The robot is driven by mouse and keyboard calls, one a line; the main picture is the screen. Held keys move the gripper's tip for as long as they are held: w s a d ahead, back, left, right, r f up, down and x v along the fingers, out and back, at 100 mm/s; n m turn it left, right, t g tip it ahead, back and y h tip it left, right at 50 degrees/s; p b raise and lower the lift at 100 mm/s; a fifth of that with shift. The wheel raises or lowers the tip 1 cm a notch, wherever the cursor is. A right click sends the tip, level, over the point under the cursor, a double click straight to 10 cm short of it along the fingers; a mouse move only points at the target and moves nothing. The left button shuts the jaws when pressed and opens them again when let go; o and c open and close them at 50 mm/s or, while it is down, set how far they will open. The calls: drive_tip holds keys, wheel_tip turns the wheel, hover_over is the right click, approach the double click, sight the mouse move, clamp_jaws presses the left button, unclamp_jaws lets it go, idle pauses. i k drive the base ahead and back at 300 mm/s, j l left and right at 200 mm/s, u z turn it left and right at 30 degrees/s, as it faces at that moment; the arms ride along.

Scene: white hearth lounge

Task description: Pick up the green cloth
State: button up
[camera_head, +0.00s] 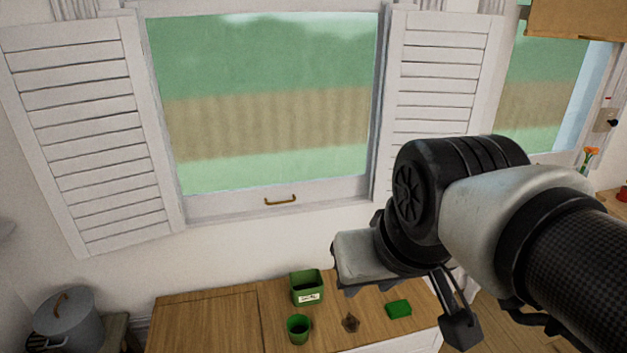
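A small, flat green piece (398,309), which looks like the folded green cloth, lies on the right part of a wooden counter (205,322). One dark finger part shows pointing down. The rest of the gripper is hidden or seen edge-on, so I cannot tell whether it is open. Nothing is seen held in it, and the cloth appears apart from it.
A green labelled box (307,289), a green cup (299,329) and a small brown object (350,322) stand left of the cloth. A lidded grey bin (68,322) is at the lower left. A shuttered window (270,110) is behind the counter. The counter's left part is clear.

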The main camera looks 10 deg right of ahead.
sight(401, 308)
drive_tip(key=z, duration=0.85)
drive_tip(key=i, duration=0.15)
drive_tip(key=k, duration=0.65)
drive_tip(key=i+l+u, duration=0.15)
drive_tip(key=u, duration=0.55)
drive_tip(key=i+l+u, duration=0.2)
drive_tip(key=l, duration=0.15)
drive_tip(key=i+l+u, duration=0.15)
drive_tip(key=l, duration=0.15)
drive_tip(key=i+l+u, duration=0.2)
drive_tip(key=l, duration=0.2)
drive_tip(key=i+l, duration=0.1)
drive_tip(key=l, duration=0.3)
drive_tip(key=i+l, duration=0.1)
drive_tip(key=l, duration=0.3)
drive_tip(key=i+l+u, duration=0.1)
drive_tip(key=l, duration=0.35)
drive_tip(key=i+l, duration=0.15)
drive_tip(key=l, duration=0.25)
